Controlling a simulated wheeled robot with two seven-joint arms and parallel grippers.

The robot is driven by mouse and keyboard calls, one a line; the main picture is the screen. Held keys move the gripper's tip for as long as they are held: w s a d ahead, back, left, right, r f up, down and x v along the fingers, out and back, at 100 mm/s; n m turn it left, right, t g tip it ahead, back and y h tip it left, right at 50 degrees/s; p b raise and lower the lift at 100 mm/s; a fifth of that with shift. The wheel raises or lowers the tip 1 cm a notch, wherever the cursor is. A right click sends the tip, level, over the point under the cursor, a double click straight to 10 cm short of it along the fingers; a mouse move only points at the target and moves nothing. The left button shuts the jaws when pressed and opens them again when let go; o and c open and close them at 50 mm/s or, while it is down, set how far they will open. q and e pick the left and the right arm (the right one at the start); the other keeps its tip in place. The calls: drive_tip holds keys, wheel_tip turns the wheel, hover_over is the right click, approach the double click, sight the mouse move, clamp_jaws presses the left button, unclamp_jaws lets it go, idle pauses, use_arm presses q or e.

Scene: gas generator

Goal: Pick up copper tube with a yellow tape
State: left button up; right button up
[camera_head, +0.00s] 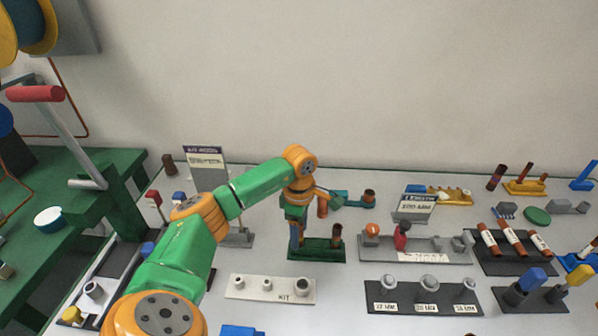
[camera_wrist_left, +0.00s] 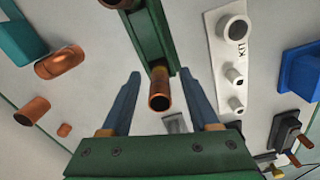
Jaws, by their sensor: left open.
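My left gripper (camera_head: 297,240) is at the green holder (camera_head: 318,256) in the middle of the table. In the left wrist view its two blue fingers (camera_wrist_left: 160,74) are open. A copper tube (camera_wrist_left: 159,92) on the green holder (camera_wrist_left: 150,38) shows between the fingers, with space on both sides. Another copper tube (camera_head: 337,234) stands at the right end of this holder in the head view. I cannot make out yellow tape on any tube. My right gripper is not in view.
A white KIT block (camera_head: 270,289) lies in front of the holder, with a grey rack (camera_head: 430,254) to its right. Labelled copper tubes (camera_head: 514,240) lie on a black stand further right. A teal holder (camera_head: 350,198) with a copper piece is behind. A green bench (camera_head: 35,235) stands left.

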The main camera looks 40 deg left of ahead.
use_arm(q)
clamp_jaws()
drive_tip(key=shift+r, duration=0.1)
